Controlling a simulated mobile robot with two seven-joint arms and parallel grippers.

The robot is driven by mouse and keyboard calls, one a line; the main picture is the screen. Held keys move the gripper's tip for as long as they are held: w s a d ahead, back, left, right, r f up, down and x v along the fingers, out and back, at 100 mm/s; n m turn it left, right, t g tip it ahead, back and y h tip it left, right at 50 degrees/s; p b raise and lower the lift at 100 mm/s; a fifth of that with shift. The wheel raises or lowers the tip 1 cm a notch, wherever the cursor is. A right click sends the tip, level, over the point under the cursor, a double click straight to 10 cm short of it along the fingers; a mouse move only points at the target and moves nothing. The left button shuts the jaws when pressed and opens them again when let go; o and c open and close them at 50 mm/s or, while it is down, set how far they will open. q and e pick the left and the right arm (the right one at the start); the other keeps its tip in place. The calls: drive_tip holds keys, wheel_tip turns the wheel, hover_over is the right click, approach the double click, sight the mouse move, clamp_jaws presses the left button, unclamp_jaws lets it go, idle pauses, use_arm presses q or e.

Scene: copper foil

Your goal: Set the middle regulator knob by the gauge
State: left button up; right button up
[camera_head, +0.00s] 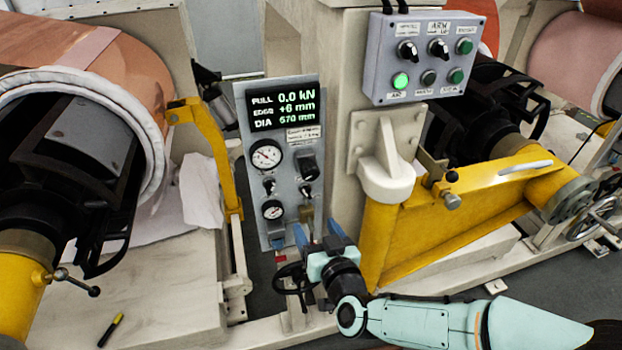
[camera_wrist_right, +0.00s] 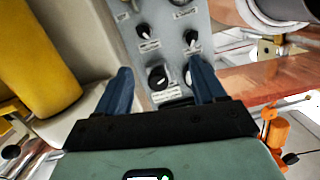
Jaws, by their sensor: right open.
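The grey control panel (camera_head: 286,235) stands upright left of the column. A small knob (camera_head: 269,187) sits between the gauges; the right-hand column has a larger upper knob (camera_head: 308,167) and a middle knob (camera_head: 305,190). Labels are too small to read. My right gripper (camera_head: 318,232) is open and empty in front of the panel's lower end. In the wrist view its blue fingers (camera_wrist_right: 162,78) stand apart, with a black knob (camera_wrist_right: 158,78) showing between them. My left gripper is out of view.
A display (camera_head: 283,105) reads 0.0 kN, +6 mm and 670 mm. A button box (camera_head: 423,55) hangs on the column at upper right. A copper roll (camera_head: 90,60) and yellow bracket (camera_head: 212,150) stand left; a yellow arm (camera_head: 450,220) stands right. A handwheel (camera_head: 291,279) is beside my right wrist.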

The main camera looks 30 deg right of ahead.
drive_tip(key=m+t+h, duration=0.1)
drive_tip(key=h, duration=0.1)
approach(312, 176)
drive_tip(key=shift+t+y, duration=0.3)
drive_tip(key=shift+y, duration=0.1)
drive_tip(key=x, duration=1)
drive_tip(key=shift+w+d+f+p, duration=0.1)
drive_tip(key=shift+w+d+p, duration=0.2)
drive_tip(key=shift+p, duration=0.1)
drive_tip(key=shift+s, duration=0.1)
drive_tip(key=c, duration=1)
drive_tip(key=m+b, duration=0.1)
drive_tip(key=b, duration=0.1)
drive_tip(key=m+b, duration=0.2)
drive_tip(key=shift+f+m+b, duration=0.25)
drive_tip(key=shift+m+b, duration=0.05)
drive_tip(key=shift+b, duration=0.1)
drive_tip(key=shift+c, duration=0.2)
drive_tip(key=shift+r+m+b, duration=0.1)
drive_tip(key=shift+m+b, duration=0.5)
drive_tip(key=shift+m, duration=0.2)
drive_tip(key=shift+r, duration=0.1)
